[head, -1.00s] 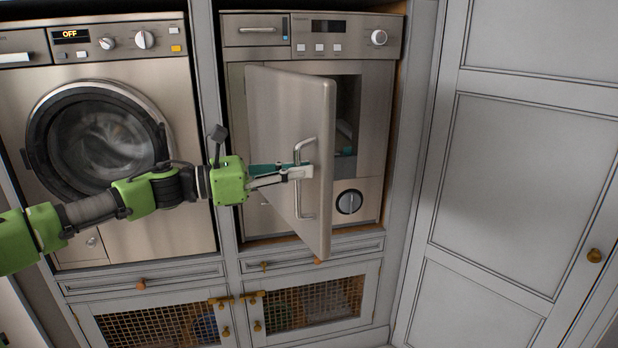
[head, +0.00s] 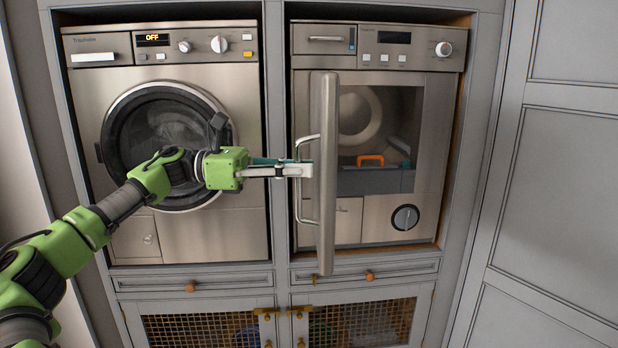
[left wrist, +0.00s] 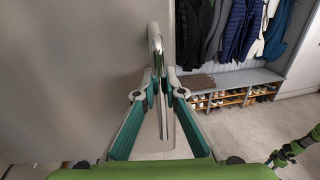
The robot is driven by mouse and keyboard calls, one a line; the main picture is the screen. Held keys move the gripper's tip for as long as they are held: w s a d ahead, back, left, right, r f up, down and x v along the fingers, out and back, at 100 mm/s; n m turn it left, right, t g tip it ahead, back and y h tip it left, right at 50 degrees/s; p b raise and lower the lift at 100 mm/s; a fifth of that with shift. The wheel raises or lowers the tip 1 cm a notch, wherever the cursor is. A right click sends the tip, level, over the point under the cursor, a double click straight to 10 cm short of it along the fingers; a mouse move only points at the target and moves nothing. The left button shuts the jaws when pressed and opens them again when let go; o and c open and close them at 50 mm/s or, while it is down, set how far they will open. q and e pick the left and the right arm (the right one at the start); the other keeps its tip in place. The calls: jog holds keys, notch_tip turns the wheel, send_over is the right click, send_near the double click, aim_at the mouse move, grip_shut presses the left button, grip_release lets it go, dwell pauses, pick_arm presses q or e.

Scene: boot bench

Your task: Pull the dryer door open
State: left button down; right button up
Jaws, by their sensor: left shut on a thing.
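The dryer (head: 451,150) stands at the right in the head view. Its door (head: 325,230) is swung well out and shows nearly edge-on, hinged on its left side out of clear sight. The door's bar handle (head: 302,208) is upright on the door's outer face, which faces left. My left gripper (head: 302,170) is shut on the handle. In the left wrist view the handle (left wrist: 155,45) runs between the two fingers, with the grey door face (left wrist: 90,80) at the left.
A washing machine (head: 240,190) stands left of the dryer, behind my left arm. Drawers and mesh-front cupboards (head: 375,325) lie below. A tall grey cabinet (head: 560,190) is at the right. Coats (left wrist: 235,25) and a shoe bench (left wrist: 235,90) show in the left wrist view.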

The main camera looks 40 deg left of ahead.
pick_arm(q)
jog(key=shift+v, duration=0.75)
jog(key=shift+r, duration=0.1)
jog(key=c, duration=2.1)
grip_release()
jog(key=shift+a, duration=0.1)
jog(key=v, duration=1.1)
jog(key=shift+s+a, duration=0.3)
